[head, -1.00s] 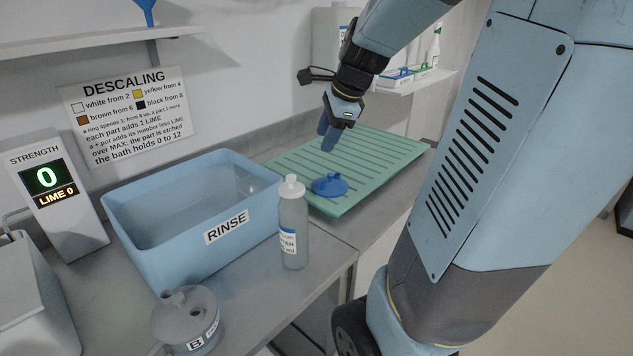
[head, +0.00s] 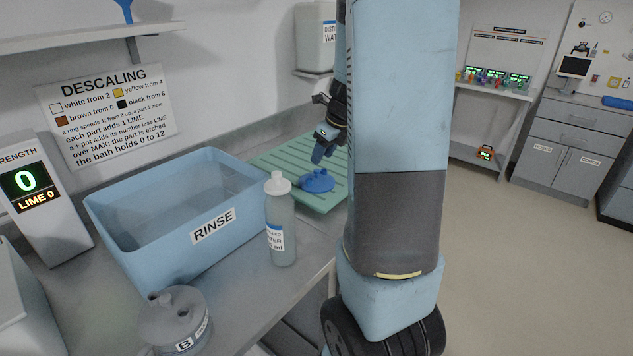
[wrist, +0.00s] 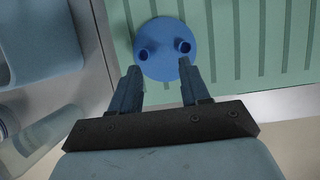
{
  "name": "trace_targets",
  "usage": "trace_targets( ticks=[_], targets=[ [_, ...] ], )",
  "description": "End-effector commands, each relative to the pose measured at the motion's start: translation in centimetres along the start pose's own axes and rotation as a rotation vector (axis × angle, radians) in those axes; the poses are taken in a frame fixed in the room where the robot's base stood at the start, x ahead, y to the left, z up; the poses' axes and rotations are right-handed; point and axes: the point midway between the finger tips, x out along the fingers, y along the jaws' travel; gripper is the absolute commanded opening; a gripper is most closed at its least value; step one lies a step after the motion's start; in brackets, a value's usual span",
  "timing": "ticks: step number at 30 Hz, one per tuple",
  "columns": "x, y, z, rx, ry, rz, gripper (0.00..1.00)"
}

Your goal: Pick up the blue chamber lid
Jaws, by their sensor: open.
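The blue chamber lid (head: 317,181) is a round disc lying on the green ribbed drainboard (head: 277,163). My gripper (wrist: 158,75) is open and empty. In the wrist view its two fingertips are at the lid's near edge, on either side of its middle. In the head view my gripper (head: 321,156) is above the lid; my arm hides part of the board. I cannot tell how far above the lid the fingertips are.
A blue RINSE basin (head: 180,212) stands left of the drainboard. A bottle with a white cap (head: 280,222) stands in front of the board. A grey chamber marked B (head: 176,318) is at the front left. A strength display (head: 40,190) reads 0.

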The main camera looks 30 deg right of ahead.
Motion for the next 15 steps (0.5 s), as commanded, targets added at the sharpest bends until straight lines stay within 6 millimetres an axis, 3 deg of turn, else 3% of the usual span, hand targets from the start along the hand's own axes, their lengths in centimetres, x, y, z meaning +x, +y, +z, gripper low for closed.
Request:
trace_targets(
  ticks=[10, 15],
  targets=[
    [2.2, -0.1, -0.1, 0.000, 0.002, 0.001, 0.46],
    [4.3, -0.4, -0.3, 0.001, 0.004, 0.001, 0.46]
  ],
)
